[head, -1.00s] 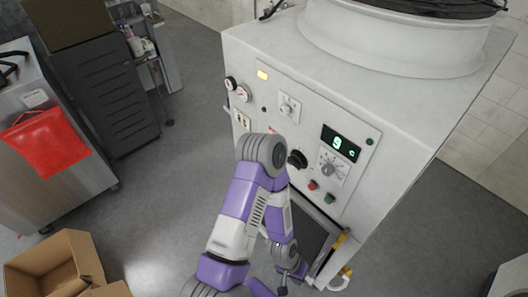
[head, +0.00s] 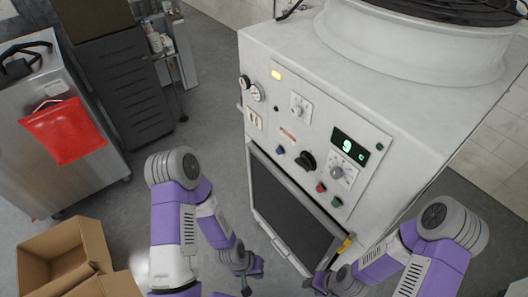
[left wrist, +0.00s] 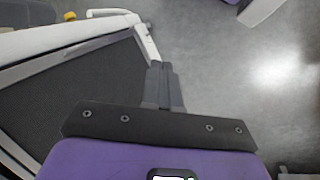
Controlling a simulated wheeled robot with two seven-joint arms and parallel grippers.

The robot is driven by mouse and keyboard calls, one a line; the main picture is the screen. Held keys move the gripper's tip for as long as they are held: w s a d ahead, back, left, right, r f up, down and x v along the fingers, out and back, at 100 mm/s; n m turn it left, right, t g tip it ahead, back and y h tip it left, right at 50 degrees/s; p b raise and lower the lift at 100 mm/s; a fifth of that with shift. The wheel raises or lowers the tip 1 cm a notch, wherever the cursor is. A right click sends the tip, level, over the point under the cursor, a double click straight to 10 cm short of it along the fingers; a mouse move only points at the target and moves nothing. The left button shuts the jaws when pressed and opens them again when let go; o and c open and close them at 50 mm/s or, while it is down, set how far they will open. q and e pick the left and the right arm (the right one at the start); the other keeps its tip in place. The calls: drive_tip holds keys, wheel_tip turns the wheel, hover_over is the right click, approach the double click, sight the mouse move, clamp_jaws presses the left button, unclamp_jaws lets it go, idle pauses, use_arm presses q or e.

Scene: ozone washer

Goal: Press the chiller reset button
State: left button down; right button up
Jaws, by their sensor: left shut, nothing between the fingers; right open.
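The white chiller (head: 262,55) stands in the middle and right of the head view. Its front panel carries a blue button (head: 280,149), a red button (head: 321,187), a green button (head: 336,202) and a black knob (head: 305,161). I cannot read which button is the reset. My left gripper (head: 246,288) is low in front of the chiller, below and left of these buttons. In the left wrist view its fingers (left wrist: 163,70) are shut and empty. My right gripper (head: 313,288) is open at the bottom edge, partly cut off, below the panel.
A dark grille (head: 290,212) in a pale frame lies below the controls, with a yellow tag (head: 346,245) at its corner. A cardboard box (head: 60,250) and a steel cabinet (head: 70,175) with a red pouch (head: 62,132) stand left. Grey floor lies between.

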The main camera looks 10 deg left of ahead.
sight(279, 151)
use_arm(q)
drive_tip(key=w+a+r+m+t+y+b, duration=0.2)
drive_tip(key=w+a+r+t, duration=0.15)
drive_tip(key=w, duration=0.45)
drive_tip(key=w+a+r+m+t+y+b, duration=0.2)
drive_tip(key=w+a+r+m+t, duration=0.15)
drive_tip(key=w, duration=0.35)
drive_tip(key=w+a+r+m+t+y+b, duration=0.1)
drive_tip(key=w+r+t, duration=0.3)
drive_tip(key=r, duration=0.4)
drive_tip(key=w+r+m+t+y+b, duration=0.1)
drive_tip(key=w+r+t, duration=0.3)
drive_tip(key=r, duration=0.5)
drive_tip(key=shift+w+a+m+t, duration=0.15)
drive_tip(key=shift+a+m+t, duration=0.2)
drive_tip(key=shift+m, duration=0.2)
drive_tip(key=w+d, duration=0.5)
drive_tip(key=w, duration=0.2)
drive_tip(key=shift+d+p, duration=0.2)
drive_tip(key=shift+p, duration=0.1)
